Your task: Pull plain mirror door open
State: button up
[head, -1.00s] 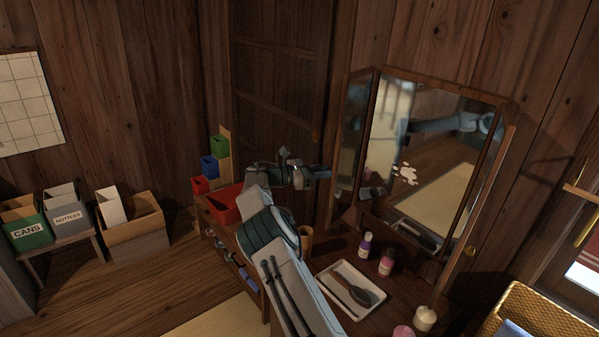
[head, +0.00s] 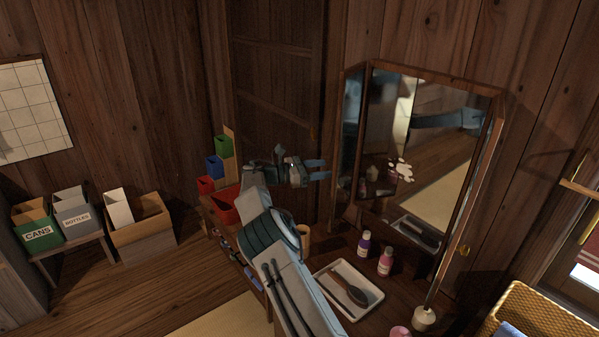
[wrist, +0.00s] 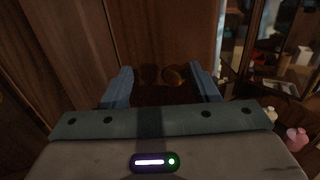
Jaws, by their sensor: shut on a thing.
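A folding mirror (head: 432,150) in a dark wooden frame stands on the dressing table. Its wide panel shows a pale splotchy mark. The narrow left panel (head: 352,125) has plain glass and stands at an angle. My gripper (head: 322,170) is just left of this panel, fingers pointing right. In the wrist view my gripper (wrist: 163,82) has its two blue fingers on either side of a brass knob (wrist: 173,76) on dark wood. It is shut on the knob, though the exact contact is dark and hard to see. A second brass knob (head: 463,250) is on the right panel.
On the table are a white tray (head: 325,276) with a hairbrush, purple (head: 365,244) and pink (head: 386,262) bottles, and a wooden cup (head: 303,236). A red bin (head: 225,206) is behind my arm. A wicker basket (head: 520,312) is at lower right.

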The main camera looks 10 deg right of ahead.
jog(key=a+b, duration=0.1)
jog(key=a, duration=0.9)
jog(key=shift+s+a+b, duration=0.3)
jog(key=shift+s+a, duration=0.1)
